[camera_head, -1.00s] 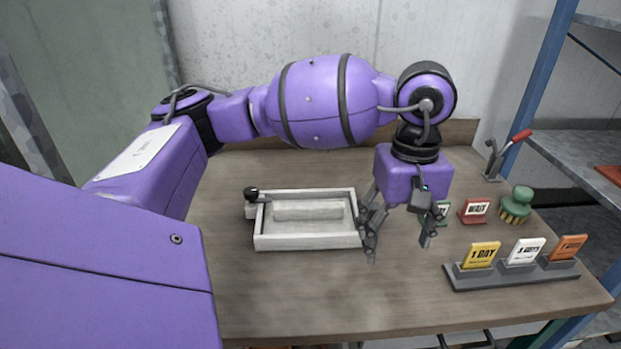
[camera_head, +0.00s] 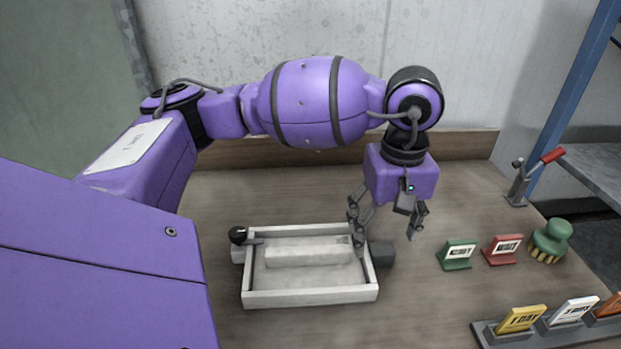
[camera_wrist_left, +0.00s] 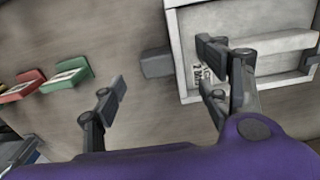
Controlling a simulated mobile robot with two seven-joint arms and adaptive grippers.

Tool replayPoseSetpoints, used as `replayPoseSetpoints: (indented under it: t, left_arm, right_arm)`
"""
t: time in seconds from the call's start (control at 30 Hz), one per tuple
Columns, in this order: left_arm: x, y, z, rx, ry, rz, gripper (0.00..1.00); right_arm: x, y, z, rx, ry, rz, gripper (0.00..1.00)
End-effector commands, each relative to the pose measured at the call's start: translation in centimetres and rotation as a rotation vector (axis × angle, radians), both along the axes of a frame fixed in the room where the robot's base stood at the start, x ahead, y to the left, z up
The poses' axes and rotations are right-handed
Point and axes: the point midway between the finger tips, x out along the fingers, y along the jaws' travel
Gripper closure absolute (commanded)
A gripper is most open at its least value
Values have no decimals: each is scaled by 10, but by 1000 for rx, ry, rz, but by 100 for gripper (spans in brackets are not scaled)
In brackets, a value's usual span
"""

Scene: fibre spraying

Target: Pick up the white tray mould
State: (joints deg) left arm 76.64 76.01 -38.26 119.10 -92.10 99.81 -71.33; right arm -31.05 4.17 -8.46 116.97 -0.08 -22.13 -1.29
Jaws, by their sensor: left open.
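The white tray mould (camera_head: 310,296) lies flat on the bench, a shallow rectangular frame with a pale raised bar inside. A dark grey block (camera_head: 381,254) sits at its right wall and a black knob at its far left corner. My left gripper (camera_head: 388,238) is open and empty above the tray's right end. One finger overlaps the right wall in the head view; the other is out to the right. In the left wrist view, the grey block (camera_wrist_left: 157,63) shows between the spread fingers, with the tray wall (camera_wrist_left: 182,50) beside it. Contact cannot be told. My right gripper is out of view.
Right of the gripper stand a green sign (camera_head: 457,255), a red sign (camera_head: 502,250) and a green-topped brush (camera_head: 551,241). A rack (camera_head: 490,335) of coloured cards is at the front right. A red-handled lever (camera_head: 520,183) is at the back right. Bench (camera_head: 420,300) is clear between tray and rack.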

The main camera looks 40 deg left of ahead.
Motion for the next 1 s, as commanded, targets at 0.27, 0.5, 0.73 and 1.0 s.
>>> replayPoseSetpoints:
  t: [0.27, 0.5, 0.73, 1.0]
  left_arm:
    - [-1, 4, -39, -2, 1, -1, 31]
    - [0, 4, -50, -1, 0, -1, 31]
    - [0, 4, -49, -1, 0, -1, 47]
    - [0, 4, -49, 0, 0, 0, 82]
  right_arm:
    - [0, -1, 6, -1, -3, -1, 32]
    - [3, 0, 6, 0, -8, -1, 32]
    - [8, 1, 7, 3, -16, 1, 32]
    - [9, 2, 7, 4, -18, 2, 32]
